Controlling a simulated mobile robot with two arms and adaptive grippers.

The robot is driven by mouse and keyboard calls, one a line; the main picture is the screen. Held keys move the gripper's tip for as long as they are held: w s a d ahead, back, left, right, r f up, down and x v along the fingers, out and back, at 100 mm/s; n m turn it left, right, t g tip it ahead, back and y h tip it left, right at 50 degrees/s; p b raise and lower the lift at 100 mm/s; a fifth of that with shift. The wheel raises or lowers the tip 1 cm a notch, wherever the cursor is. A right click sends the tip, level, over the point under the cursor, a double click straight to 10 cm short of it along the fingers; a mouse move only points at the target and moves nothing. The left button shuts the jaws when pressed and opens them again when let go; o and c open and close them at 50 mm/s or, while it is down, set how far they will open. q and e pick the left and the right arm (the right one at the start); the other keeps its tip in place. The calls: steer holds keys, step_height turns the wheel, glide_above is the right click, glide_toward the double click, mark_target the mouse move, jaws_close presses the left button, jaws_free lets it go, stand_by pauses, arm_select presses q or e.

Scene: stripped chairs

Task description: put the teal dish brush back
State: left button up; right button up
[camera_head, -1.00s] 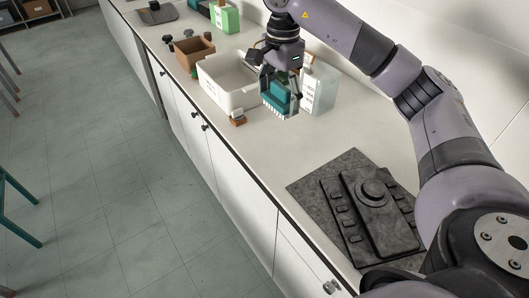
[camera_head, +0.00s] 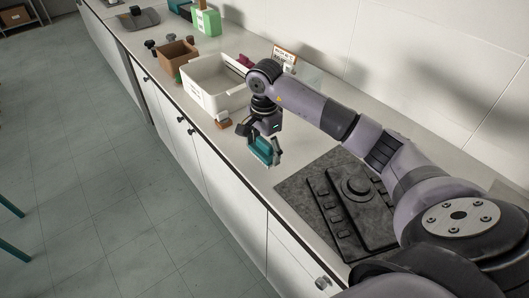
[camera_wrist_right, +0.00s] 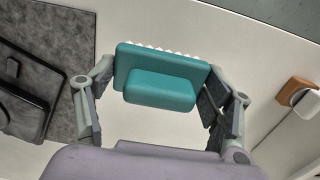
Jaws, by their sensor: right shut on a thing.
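The teal dish brush (camera_head: 261,150) is held in my right gripper (camera_head: 265,157), above the pale counter between the white bin and the dark grey mat. In the right wrist view the brush (camera_wrist_right: 160,82) sits between both fingers, its teal block facing the camera and a row of white bristles along its far edge. The right gripper (camera_wrist_right: 163,98) is shut on it. The white bin (camera_head: 206,94) stands beyond the gripper; its inside is partly hidden by my arm. My left gripper is not in view.
A small brown and white brush-like thing (camera_head: 223,124) lies by the bin's near corner; it also shows in the wrist view (camera_wrist_right: 297,92). A brown box (camera_head: 171,62) and a green container (camera_head: 207,22) stand farther back. A grey mat (camera_head: 292,190) with a dark appliance lies nearer.

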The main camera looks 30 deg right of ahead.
step_height(320, 180, down, 2)
steer(key=shift+f, duration=0.3)
steer(key=shift+f, duration=0.15)
steer(key=o, duration=1.1)
